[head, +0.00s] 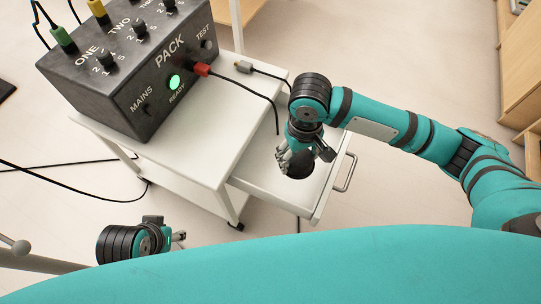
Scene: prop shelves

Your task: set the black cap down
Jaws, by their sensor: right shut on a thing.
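The black cap (300,172) is in the fingers of my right gripper (291,159), which is shut on it. The gripper points down over the pulled-out white drawer (313,205). The gripper hides part of the cap, and I cannot tell whether the cap touches the drawer's bottom. My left gripper (178,238) is low at the left, apart from the cart, seen small and partly hidden by its own wrist; its opening is unclear.
A white cart (210,150) carries a dark box marked PACK (130,60), with knobs, a lit green button and plugged leads. A grey-tipped black cable (262,72) lies on the cart top. The drawer handle (346,173) sticks out right. Wooden furniture (522,60) stands far right.

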